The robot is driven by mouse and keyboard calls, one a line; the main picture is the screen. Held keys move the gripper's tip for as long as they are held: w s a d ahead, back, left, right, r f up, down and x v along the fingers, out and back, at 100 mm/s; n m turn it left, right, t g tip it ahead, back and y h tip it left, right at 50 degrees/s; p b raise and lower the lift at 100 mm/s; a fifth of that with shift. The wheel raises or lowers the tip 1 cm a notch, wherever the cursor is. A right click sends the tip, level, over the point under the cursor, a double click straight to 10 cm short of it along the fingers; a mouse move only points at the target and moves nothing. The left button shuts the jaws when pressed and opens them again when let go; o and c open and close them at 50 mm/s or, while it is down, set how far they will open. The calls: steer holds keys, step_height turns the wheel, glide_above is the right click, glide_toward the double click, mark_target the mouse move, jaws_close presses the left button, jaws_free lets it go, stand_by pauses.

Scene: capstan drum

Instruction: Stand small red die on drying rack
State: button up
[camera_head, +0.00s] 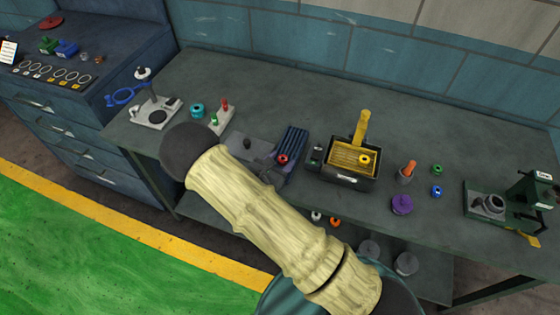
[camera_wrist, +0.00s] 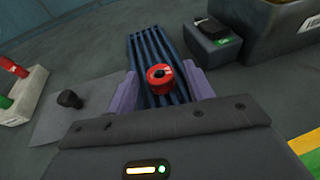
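The small red die (camera_wrist: 160,78), a short red ring-like piece with a dark hole, is on the blue ribbed drying rack (camera_wrist: 148,45) at its near end. In the head view the red die (camera_head: 283,159) shows at the near end of the rack (camera_head: 293,138). My gripper (camera_wrist: 159,70) is open, with one purple-grey finger on each side of the die. Gaps show between the die and both fingers. In the head view my arm hides most of my gripper. Whether the die's underside rests fully on the ribs is hard to see.
A grey plate with a black knob (camera_wrist: 70,98) lies left of the rack. A small dark box (camera_wrist: 212,42) and a black tray with yellow inside (camera_head: 345,181) stand to the right. A stand with red and green pegs (camera_head: 215,122) is further left.

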steer(key=shift+r, duration=0.2)
steer(key=b+v, duration=0.2)
steer(key=v, duration=1)
steer(key=shift+r, duration=0.1)
stand_by(0.4)
